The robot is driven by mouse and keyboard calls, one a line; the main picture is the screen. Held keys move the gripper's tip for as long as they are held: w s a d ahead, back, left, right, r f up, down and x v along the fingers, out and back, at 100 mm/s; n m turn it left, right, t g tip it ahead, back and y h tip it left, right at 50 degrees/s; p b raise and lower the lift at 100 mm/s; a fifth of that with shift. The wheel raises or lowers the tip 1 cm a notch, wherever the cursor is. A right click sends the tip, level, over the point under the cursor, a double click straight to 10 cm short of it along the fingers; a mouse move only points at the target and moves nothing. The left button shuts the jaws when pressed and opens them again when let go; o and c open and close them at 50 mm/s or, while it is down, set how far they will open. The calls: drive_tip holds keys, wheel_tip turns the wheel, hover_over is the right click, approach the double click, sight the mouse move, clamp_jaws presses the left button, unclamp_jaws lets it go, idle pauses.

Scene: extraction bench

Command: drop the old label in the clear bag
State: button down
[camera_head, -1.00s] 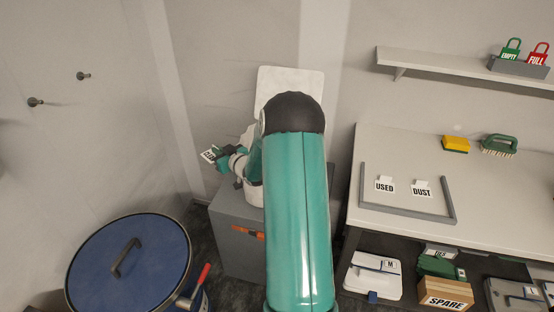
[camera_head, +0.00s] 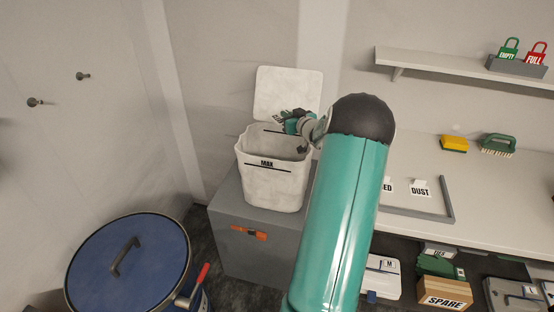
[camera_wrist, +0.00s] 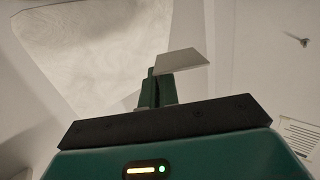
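The clear bag (camera_head: 272,185) is a whitish, cloudy, open-topped container with a MAX line on its front. It stands on a grey cabinet, with a pale panel (camera_head: 290,92) raised behind its mouth. My gripper (camera_head: 288,120) is above the back part of the bag's mouth. In the wrist view my gripper's fingers (camera_wrist: 156,90) are shut on the old label (camera_wrist: 181,61), a small pale card sticking out to the right of the tips. Its print does not show there. In the head view the label is too small to make out clearly.
A blue-lidded drum (camera_head: 130,265) with a red handle stands at the lower left. The bench (camera_head: 480,215) on the right holds a grey-framed tray with tags, one reading DUST (camera_head: 420,188), plus a yellow sponge (camera_head: 454,143) and a green brush (camera_head: 498,145). Wall pegs (camera_head: 82,76) are at left.

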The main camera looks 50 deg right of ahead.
drive_tip(key=shift+f, duration=1.85)
drive_tip(key=c, duration=2.1)
unclamp_jaws()
drive_tip(key=o, duration=0.5)
wheel_tip(320, 180, up, 3)
drive_tip(key=shift+r, duration=0.1)
drive_tip(key=s+a+r, duration=0.6)
drive_tip(key=a, duration=0.1)
drive_tip(key=s+a+r, duration=0.3)
drive_tip(key=a, duration=0.1)
drive_tip(key=shift+r, duration=0.4)
drive_tip(key=shift+w, duration=0.1)
